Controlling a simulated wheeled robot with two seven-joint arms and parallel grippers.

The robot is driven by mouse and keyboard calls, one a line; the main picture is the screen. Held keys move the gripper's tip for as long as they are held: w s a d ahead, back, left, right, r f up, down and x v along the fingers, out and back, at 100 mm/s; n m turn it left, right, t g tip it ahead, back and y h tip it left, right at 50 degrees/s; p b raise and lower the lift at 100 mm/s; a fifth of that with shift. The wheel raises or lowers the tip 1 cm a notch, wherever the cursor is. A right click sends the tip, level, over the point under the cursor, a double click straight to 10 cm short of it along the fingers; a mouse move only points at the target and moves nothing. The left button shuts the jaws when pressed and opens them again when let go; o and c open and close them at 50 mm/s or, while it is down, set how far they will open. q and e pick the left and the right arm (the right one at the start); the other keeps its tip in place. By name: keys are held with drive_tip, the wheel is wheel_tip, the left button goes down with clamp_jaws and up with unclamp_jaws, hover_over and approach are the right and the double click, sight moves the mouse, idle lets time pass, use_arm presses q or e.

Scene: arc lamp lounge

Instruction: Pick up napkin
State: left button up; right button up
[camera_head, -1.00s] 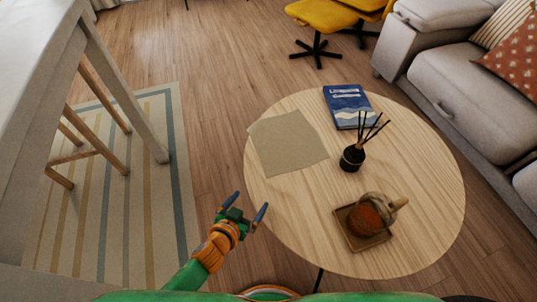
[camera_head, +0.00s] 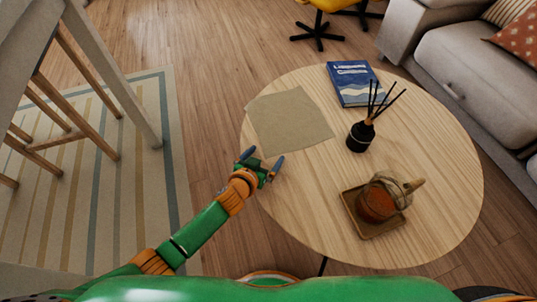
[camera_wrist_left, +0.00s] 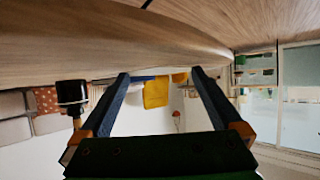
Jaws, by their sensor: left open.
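A beige napkin (camera_head: 290,122) lies flat on the left part of the round wooden table (camera_head: 430,170) in the head view. My left gripper (camera_head: 262,162) is open and empty at the table's left edge, just in front of the napkin's near side. Its two fingers (camera_wrist_left: 160,95) are spread apart in the left wrist view, with nothing between them. The napkin cannot be made out in the left wrist view. My right gripper is not in view.
A black reed diffuser (camera_head: 361,136) stands right of the napkin, with a blue book (camera_head: 354,84) behind it. A glass teapot (camera_head: 378,201) sits on a small wooden tray (camera_head: 349,207) at the front right. Wooden stools (camera_head: 85,110) stand at the left.

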use_arm(q)
drive_tip(key=shift+w+f, duration=0.1)
drive_tip(key=shift+f, duration=0.05)
clamp_jaws()
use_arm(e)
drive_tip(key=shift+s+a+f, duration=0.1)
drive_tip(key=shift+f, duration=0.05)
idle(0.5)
use_arm(q)
drive_tip(key=shift+r, duration=0.4)
wheel_tip(320, 180, up, 3)
drive_tip(key=p, duration=0.3)
wheel_tip(320, 180, up, 17)
drive_tip(key=p, duration=1.7)
drive_tip(key=shift+r+p, duration=0.15)
drive_tip(key=shift+p, duration=0.25)
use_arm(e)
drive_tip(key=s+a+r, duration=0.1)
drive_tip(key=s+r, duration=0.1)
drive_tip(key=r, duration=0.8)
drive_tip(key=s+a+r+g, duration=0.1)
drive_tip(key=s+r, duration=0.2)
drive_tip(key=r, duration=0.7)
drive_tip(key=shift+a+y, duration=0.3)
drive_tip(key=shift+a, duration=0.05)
